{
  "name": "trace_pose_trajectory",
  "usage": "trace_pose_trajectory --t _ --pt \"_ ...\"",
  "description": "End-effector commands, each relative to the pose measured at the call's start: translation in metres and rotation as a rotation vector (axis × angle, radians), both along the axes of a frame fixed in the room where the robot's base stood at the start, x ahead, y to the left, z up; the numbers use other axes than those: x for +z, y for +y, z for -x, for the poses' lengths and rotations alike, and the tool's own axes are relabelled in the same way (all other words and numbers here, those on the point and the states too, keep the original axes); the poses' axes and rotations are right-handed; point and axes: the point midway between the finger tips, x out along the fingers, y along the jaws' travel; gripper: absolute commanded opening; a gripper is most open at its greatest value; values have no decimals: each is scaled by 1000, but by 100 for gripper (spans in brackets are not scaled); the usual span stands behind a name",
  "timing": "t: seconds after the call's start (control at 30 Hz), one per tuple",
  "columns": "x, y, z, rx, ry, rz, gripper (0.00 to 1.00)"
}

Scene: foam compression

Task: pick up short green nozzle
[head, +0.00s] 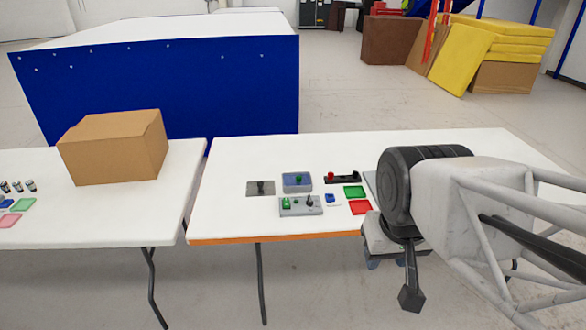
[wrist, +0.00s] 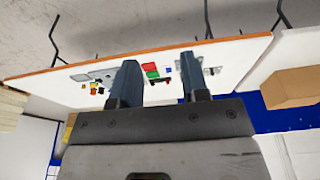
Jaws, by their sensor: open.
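A small green piece (head: 287,203), which looks like the short green nozzle, is on the left part of a grey block (head: 303,211) on the right-hand white table. It is too small to tell its exact shape. A dark upright piece (head: 309,200) stands on the same block's right part. My gripper (wrist: 160,75) is open and empty in the wrist view, its two fingers well apart. It is away from the parts, which look small and distant beyond the fingertips. The green piece cannot be made out in the wrist view.
Near the block are a blue-grey tray (head: 297,188), a grey plate (head: 253,188), a black holder with red parts (head: 343,179), a green square (head: 354,191) and a red square (head: 360,208). A cardboard box (head: 118,150) stands on the left table. The right table's left end is clear.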

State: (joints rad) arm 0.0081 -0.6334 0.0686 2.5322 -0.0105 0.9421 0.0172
Motion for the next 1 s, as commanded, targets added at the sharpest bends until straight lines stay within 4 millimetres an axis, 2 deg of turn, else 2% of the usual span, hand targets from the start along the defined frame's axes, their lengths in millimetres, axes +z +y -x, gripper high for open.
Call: trace_pose_trajectory --t 0.27,0.47,0.67,1.0 --pt "1 -5 -11 28 7 43 42" --pt "0 -22 -45 122 31 177 42" --pt "0 -44 -102 279 67 381 42" --pt "-9 -69 -216 598 130 729 42"
